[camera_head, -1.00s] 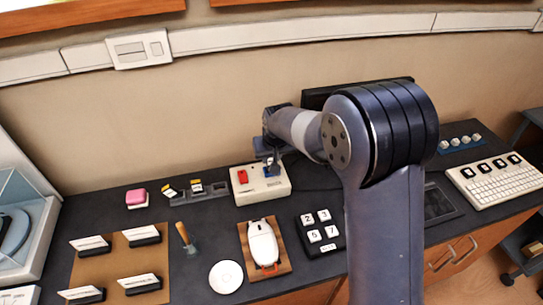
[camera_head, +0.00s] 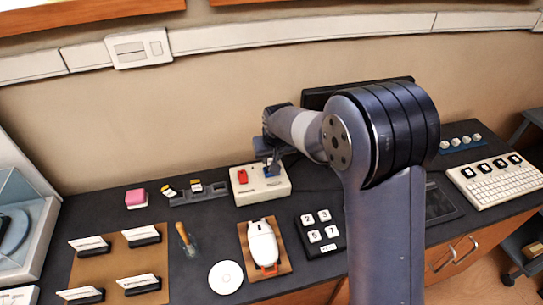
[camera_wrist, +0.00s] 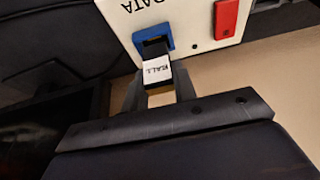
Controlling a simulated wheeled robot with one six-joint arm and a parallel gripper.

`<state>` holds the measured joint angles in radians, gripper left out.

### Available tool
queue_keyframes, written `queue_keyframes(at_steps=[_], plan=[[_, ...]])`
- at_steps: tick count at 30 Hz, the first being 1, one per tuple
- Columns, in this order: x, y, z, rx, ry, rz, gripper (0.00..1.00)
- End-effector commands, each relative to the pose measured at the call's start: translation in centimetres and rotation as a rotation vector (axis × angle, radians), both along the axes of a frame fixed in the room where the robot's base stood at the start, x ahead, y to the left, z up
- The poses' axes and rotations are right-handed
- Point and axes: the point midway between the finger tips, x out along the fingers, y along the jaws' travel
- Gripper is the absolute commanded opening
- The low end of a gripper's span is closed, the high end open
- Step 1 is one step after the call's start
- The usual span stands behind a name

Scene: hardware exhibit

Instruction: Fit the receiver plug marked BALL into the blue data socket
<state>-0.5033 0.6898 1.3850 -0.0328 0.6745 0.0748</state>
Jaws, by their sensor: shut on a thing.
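The receiver plug (camera_wrist: 157,71) is a small block with a white label reading BALL, seen in the wrist view. My gripper (camera_wrist: 158,95) is shut on it, one finger on each side. The plug's dark front end is at the mouth of the blue data socket (camera_wrist: 166,33); I cannot tell how deep it sits. The socket is on a cream box (camera_wrist: 190,12) marked DATA, beside a red part (camera_wrist: 229,18). In the head view the cream box (camera_head: 258,195) stands at the back of the counter, and my gripper (camera_head: 268,168) is at its blue socket, largely hiding it.
A holder with small cards (camera_head: 208,192) and a pink block (camera_head: 136,197) lie left of the box. A white mouse on a wooden board (camera_head: 248,262) and a number keypad (camera_head: 329,248) are in front. A black screen (camera_head: 312,99) stands behind my arm.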

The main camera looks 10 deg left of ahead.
Motion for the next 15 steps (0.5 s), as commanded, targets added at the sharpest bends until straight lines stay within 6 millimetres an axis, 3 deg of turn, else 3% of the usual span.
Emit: queue_keyframes(at_steps=[15], plan=[[-0.01,0.0,-0.4,0.0,0.0,0.0,0.05]])
